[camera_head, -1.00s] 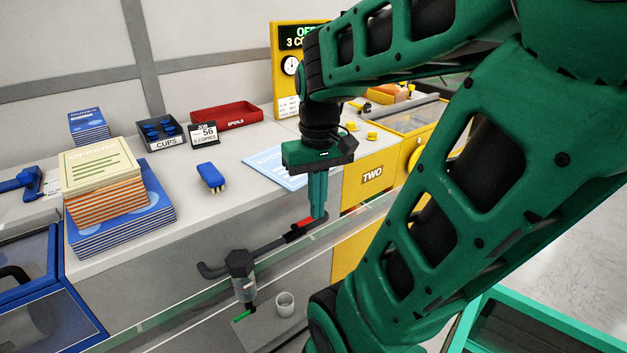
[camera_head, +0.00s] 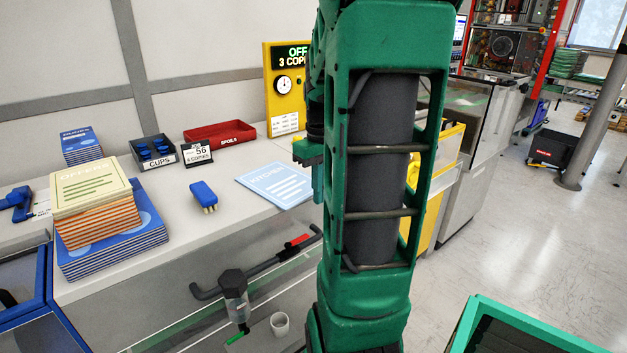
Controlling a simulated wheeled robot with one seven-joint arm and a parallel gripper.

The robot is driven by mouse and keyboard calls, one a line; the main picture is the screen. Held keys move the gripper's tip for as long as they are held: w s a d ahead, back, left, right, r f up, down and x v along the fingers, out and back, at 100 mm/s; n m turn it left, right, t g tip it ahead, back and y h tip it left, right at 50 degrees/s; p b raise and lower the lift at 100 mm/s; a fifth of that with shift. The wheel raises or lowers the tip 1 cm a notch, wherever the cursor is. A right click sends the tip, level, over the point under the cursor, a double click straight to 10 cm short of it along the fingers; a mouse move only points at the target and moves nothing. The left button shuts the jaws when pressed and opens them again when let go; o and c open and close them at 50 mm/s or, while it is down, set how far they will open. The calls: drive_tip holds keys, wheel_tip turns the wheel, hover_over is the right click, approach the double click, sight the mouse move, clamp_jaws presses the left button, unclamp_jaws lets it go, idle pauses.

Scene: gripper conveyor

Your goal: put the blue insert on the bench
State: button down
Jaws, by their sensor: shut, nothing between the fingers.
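A light blue printed sheet marked KITCHEN (camera_head: 272,186) lies flat on the grey bench (camera_head: 232,213), near its front edge. It looks like the blue insert. My gripper (camera_head: 318,185) is shut and empty, pointing down at the right end of the sheet. My own arm hides most of the gripper, and I cannot tell whether it touches the sheet. A stack of darker blue booklets (camera_head: 140,240) stands on the left of the bench, under orange-edged booklets with a cream cover (camera_head: 92,188). A smaller blue stack (camera_head: 80,146) stands behind.
A blue brush-like tool (camera_head: 203,193) lies mid-bench. A cups bin (camera_head: 155,150), a count card (camera_head: 197,153) and a red spoils tray (camera_head: 220,132) stand behind. A yellow panel (camera_head: 283,80) rises at the back. Open floor (camera_head: 520,230) lies to the right.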

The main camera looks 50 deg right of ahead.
sight(303, 196)
drive_tip(key=shift+w+d+f, duration=0.25)
drive_tip(key=shift+w+f, duration=0.65)
drive_tip(key=shift+w, duration=0.1)
drive_tip(key=shift+w+d+f, duration=0.2)
drive_tip(key=shift+w+f, duration=0.7)
drive_tip(key=shift+w, duration=0.05)
drive_tip(key=shift+w+d, duration=0.2)
drive_tip(key=shift+w, duration=0.5)
drive_tip(key=shift+w+d, duration=0.15)
drive_tip(key=shift+w, duration=0.5)
